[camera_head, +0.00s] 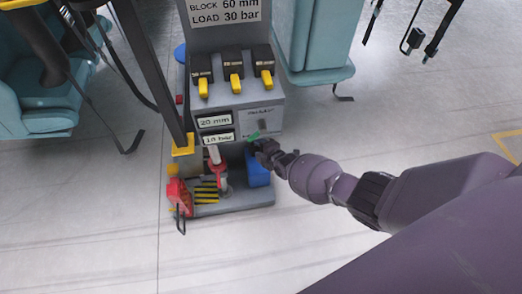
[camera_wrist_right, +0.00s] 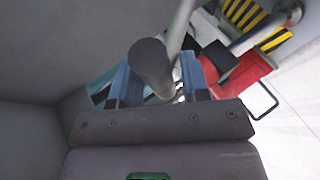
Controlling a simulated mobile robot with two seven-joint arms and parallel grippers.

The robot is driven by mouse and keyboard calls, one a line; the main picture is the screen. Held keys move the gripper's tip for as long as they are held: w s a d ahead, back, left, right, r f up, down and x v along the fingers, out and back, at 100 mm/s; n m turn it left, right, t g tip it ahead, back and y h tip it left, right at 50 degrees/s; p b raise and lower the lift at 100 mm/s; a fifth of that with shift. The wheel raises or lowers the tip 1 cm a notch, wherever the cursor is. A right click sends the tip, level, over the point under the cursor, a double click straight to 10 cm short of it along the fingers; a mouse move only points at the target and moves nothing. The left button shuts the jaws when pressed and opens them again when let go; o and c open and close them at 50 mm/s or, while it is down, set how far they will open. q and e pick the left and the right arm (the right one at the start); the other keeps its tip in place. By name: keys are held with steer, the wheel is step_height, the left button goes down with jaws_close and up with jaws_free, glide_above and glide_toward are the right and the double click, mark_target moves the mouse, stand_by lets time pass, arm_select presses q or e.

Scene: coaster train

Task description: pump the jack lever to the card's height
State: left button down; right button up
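The grey jack console carries a card (camera_head: 224,11) reading BLOCK 60 mm, LOAD 30 bar. Its displays read 20 mm (camera_head: 214,121) and apparently 10 bar (camera_head: 218,137). A jack (camera_head: 222,178) with a pale rod and red collar stands on the base. My right gripper (camera_head: 258,147) is low at the console's right front. In the right wrist view, a grey round-ended handle (camera_wrist_right: 150,65) lies between my right gripper's blue fingers (camera_wrist_right: 160,88). The fingers are apart, with a gap beside the handle. I cannot tell whether it is the lever's end. My left gripper is out of view.
Three yellow-handled valves (camera_head: 235,84) line the console. Teal seats (camera_head: 315,40) stand behind. The floor in front is clear.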

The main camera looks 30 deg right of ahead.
steer(key=shift+o, duration=0.5)
steer(key=shift+f, duration=0.1)
steer(key=shift+s+a, duration=0.1)
steer(key=shift+s+r+p, duration=0.35)
steer(key=shift+s+p, duration=0.05)
arm_select(q)
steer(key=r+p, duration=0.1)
steer(key=p, duration=0.1)
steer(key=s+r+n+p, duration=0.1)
steer(key=p, duration=0.2)
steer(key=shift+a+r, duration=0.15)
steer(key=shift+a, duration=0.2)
arm_select(e)
steer(key=v, duration=0.9)
steer(key=shift+s, duration=0.4)
